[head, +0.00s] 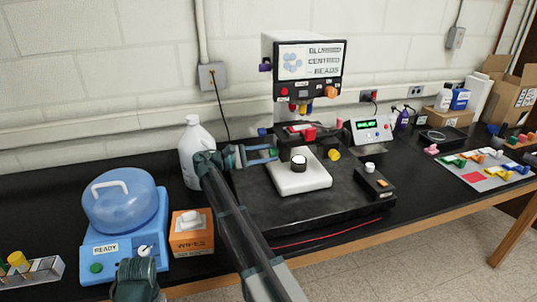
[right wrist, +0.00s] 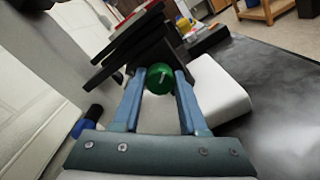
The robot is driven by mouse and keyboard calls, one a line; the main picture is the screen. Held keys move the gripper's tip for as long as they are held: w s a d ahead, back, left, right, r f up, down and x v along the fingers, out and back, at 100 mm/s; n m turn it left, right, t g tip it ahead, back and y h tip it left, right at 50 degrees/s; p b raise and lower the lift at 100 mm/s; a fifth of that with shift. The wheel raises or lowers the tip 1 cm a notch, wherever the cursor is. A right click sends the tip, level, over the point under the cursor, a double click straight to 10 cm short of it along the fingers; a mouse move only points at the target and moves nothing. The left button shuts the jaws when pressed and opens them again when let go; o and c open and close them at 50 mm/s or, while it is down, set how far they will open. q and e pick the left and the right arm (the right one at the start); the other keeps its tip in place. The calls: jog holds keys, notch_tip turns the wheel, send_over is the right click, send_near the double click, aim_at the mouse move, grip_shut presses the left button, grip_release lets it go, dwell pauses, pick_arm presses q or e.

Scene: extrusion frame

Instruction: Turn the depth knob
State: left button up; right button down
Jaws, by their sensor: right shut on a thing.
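My right gripper (head: 262,155) reaches in from the front to the left side of the black extrusion frame base. It is shut on a round green knob (right wrist: 160,78), which shows between its two blue fingers in the right wrist view. A small marking on the knob is too small to read. In the head view the knob is mostly hidden by the fingers. A white block (head: 301,178) with a black-and-white round piece on top sits just right of the gripper. My left gripper's fingers do not show; only a dark part of my arm is at the bottom left.
A white jug (head: 195,148) stands behind my right arm. A blue machine (head: 124,228) marked READY and an orange wipes box (head: 191,235) stand at the left. The signed upright unit (head: 310,60) rises behind the frame. A control box (head: 369,130) with a lit display is right of it.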

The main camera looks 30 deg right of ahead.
dwell(0.3)
jog(key=shift+c, duration=2.2)
grip_release()
jog(key=shift+a, duration=0.1)
jog(key=v, duration=1.2)
